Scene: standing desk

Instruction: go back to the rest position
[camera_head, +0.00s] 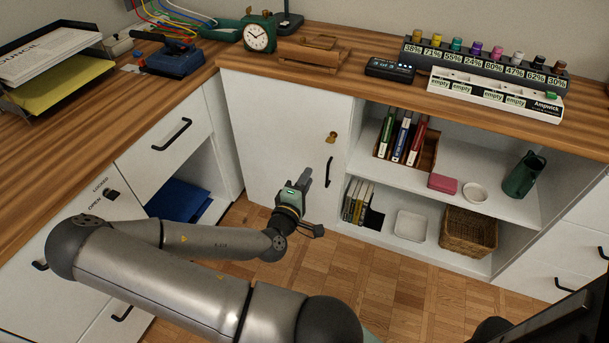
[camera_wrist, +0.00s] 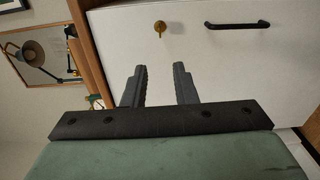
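My gripper (camera_head: 305,178) is in front of the white cabinet door (camera_head: 275,125), below the worktop. In the wrist view my gripper (camera_wrist: 159,75) shows two dark fingers apart, with nothing between them. The door fills most of that view beyond the fingertips. It looks closed, and its brass knob (camera_head: 332,137) and black handle (camera_head: 329,172) lie beyond the fingers. The knob also shows in the wrist view (camera_wrist: 160,27), as does the handle (camera_wrist: 237,24). I cannot tell the exact gap between fingertips and door. My arm stretches in from the lower part of the head view.
A left compartment holds a blue item (camera_head: 178,201). Floor (camera_head: 345,270) is clear.

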